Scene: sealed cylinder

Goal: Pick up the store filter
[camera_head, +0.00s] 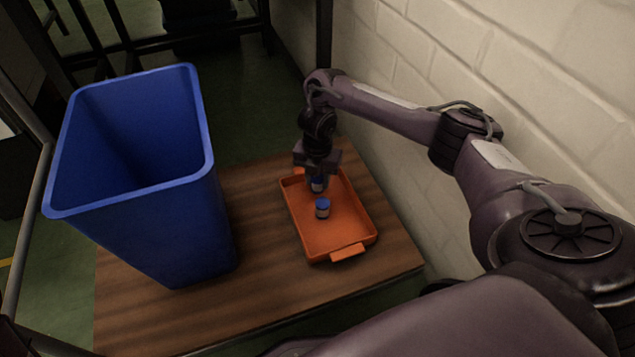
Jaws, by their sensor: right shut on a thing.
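Two small blue-capped cylinders show at the orange tray (345,225). One cylinder (323,208) stands upright on the tray floor near its middle. The other cylinder (317,185) is between the fingers of my right gripper (318,183), which points down over the tray's far part. My right gripper is shut on this cylinder and its fingers partly hide it. I cannot tell whether it touches the tray floor. My left gripper is not in view.
A tall blue bin (190,225), open at the top, stands left of the tray on the wooden table (265,285). A white brick wall (560,70) runs close along the right. Dark metal frames stand at the back. The table is bare in front of the tray.

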